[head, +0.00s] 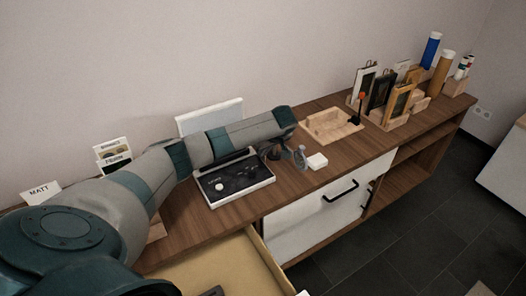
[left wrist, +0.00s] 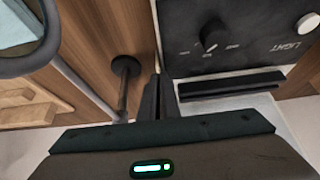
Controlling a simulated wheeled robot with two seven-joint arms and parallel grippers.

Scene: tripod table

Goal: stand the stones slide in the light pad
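The light pad is a pale upright panel (head: 208,118) behind a black control box (head: 236,180) on the wooden cabinet. The box also shows in the left wrist view (left wrist: 235,50), with a knob, the word LIGHT and a dark ledge along its panel side. My left arm reaches across in front of the panel. My left gripper (head: 276,150) is above the cabinet just right of the box. In the left wrist view its fingers (left wrist: 160,98) are together, with nothing seen between them. I cannot identify the stones slide; labels are too small to read. My right gripper is out of view.
A magnifier on a stand (left wrist: 125,65) is close beside the left fingers. Framed pieces (head: 398,103) stand in racks beyond. Labelled cards (head: 112,150) stand left. A drawer (head: 235,270) is open in front.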

